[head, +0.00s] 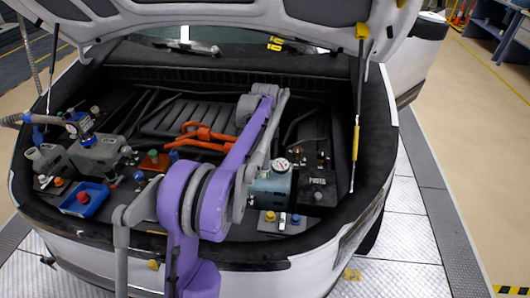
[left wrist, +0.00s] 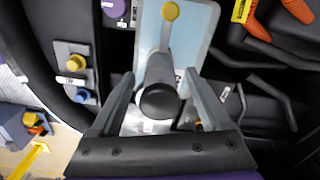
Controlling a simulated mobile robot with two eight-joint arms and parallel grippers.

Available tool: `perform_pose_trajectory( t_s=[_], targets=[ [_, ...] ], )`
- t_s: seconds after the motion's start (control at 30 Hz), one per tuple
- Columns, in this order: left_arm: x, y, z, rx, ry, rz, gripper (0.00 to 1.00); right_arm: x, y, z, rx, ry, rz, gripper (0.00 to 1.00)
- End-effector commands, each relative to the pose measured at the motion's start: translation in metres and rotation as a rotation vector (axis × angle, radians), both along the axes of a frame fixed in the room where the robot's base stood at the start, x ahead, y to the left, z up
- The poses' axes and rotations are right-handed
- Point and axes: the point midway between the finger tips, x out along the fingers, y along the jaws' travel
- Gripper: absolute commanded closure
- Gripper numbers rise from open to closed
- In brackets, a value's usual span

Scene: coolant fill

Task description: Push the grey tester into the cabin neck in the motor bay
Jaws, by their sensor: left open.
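The tester stands by a light-blue tank in the motor bay, its white gauge face (head: 281,165) showing in the head view. In the left wrist view I look down on the tester's dark round end (left wrist: 160,101) and its grey shaft. My left gripper (left wrist: 158,76) is open, one finger on each side of the tester, with gaps visible. The neck below the tester is hidden, so I cannot tell how it seats. My right gripper is not in view.
A second gauge with a blue body and hose (head: 78,124) sits on grey tanks at the left. Orange cables (head: 205,135) cross the middle. A fuse box (head: 318,190) stands right of the tank. A plate with yellow and blue knobs (left wrist: 76,72) lies near the bay's front edge.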

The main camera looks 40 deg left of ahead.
Motion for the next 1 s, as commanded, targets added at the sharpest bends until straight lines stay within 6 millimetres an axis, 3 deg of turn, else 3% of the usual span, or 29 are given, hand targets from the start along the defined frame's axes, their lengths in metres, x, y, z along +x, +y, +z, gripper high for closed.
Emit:
perform_pose_trajectory(
  t_s=[0.07,0.47,0.67,0.7,0.9,1.0],
  targets=[
    [0.0001,0.0001,0.0001,0.0,0.0,0.0,0.26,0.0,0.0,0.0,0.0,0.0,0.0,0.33],
    [0.0,0.0001,0.0003,0.0,0.0,0.0,0.98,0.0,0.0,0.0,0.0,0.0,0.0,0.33],
    [0.0,0.0001,0.0003,0.0,0.0,0.0,1.0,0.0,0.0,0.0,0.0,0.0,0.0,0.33],
    [0.0,0.0001,0.0003,0.0,0.0,0.0,0.56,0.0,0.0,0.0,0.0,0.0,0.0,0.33],
    [-0.0002,0.0001,0.0008,0.0,0.0,0.0,0.9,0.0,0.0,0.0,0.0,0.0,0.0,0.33],
    [-0.0001,0.0001,0.0006,0.0,0.0,0.0,0.9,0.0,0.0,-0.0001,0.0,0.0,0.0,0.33]
  ],
)
